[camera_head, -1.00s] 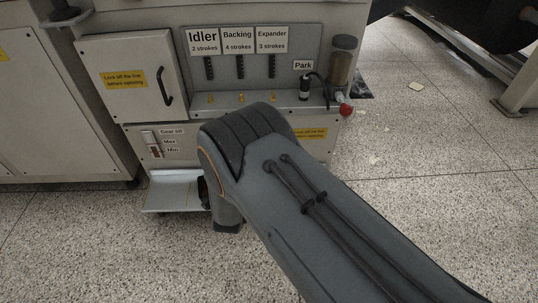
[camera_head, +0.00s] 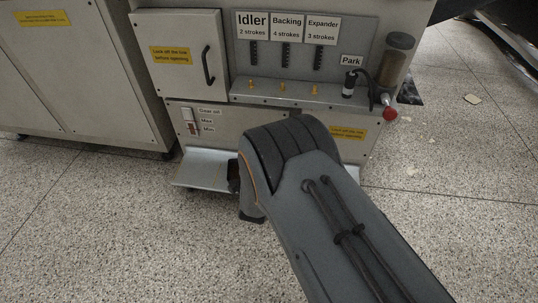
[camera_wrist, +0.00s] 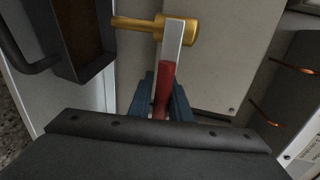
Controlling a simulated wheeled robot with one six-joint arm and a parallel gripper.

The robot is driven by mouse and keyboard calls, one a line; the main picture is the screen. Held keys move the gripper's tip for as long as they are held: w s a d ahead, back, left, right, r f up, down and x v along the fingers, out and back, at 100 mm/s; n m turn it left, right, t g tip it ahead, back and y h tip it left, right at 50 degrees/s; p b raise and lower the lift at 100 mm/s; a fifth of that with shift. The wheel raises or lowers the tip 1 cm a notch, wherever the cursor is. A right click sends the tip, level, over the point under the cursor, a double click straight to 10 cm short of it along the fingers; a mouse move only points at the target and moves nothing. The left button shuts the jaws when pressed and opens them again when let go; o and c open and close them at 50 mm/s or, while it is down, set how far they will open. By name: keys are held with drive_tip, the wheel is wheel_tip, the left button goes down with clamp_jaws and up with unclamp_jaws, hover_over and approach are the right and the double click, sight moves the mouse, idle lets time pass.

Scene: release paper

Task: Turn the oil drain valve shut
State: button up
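The oil drain valve shows in the wrist view as a brass body (camera_wrist: 178,30) with a thin brass pipe end pointing left. Its flat silver lever runs down from the body, across the line of the pipe, into a red handle (camera_wrist: 164,84). My gripper (camera_wrist: 165,92) has its blue fingers on both sides of the red handle, very close to it. Whether both fingers press on the handle cannot be told. In the head view my arm hides the valve and most of my gripper, low at the front of the cabinet.
The machine cabinet (camera_head: 205,85) has a door with a black handle (camera_head: 208,65), a gear oil gauge (camera_head: 190,122) and a small low tray (camera_head: 203,172). A dark box-shaped part (camera_wrist: 85,40) stands left of the valve. Thin copper-coloured rods (camera_wrist: 292,66) stick out at right. The speckled floor in front is open.

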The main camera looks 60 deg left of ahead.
drive_tip(key=o, duration=0.3)
drive_tip(key=shift+s+f, duration=0.1)
drive_tip(key=shift+d, duration=0.15)
drive_tip(key=p+v, duration=0.2)
drive_tip(key=v, duration=0.5)
drive_tip(key=shift+s+d+p, duration=0.15)
drive_tip(key=shift+p, duration=0.15)
